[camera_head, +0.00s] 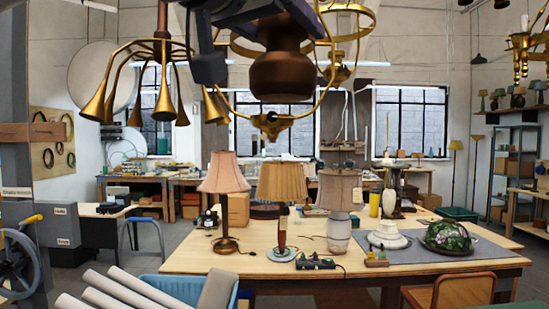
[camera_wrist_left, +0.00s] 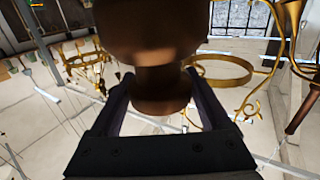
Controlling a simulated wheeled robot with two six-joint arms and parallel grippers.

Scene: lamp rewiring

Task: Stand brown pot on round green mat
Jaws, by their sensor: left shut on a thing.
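The brown pot (camera_head: 283,78) hangs high in the upper middle of the head view, with a rounded body below a narrower neck. My left gripper (camera_head: 285,26) reaches in from the top and is shut around the neck. In the left wrist view, the brown pot (camera_wrist_left: 155,35) fills the top centre, and the dark fingers of my left gripper (camera_wrist_left: 163,92) stand on both sides of its narrow part. I cannot make out a round green mat in either view. My right gripper is not in view.
Brass chandeliers (camera_head: 155,60) hang around the pot, with a ring close behind it. Below, a wooden table (camera_head: 210,262) carries several lamps, a grey mat (camera_head: 480,252) and a green stained-glass shade (camera_head: 448,238). A blue bin (camera_head: 180,285) with rolls stands in front.

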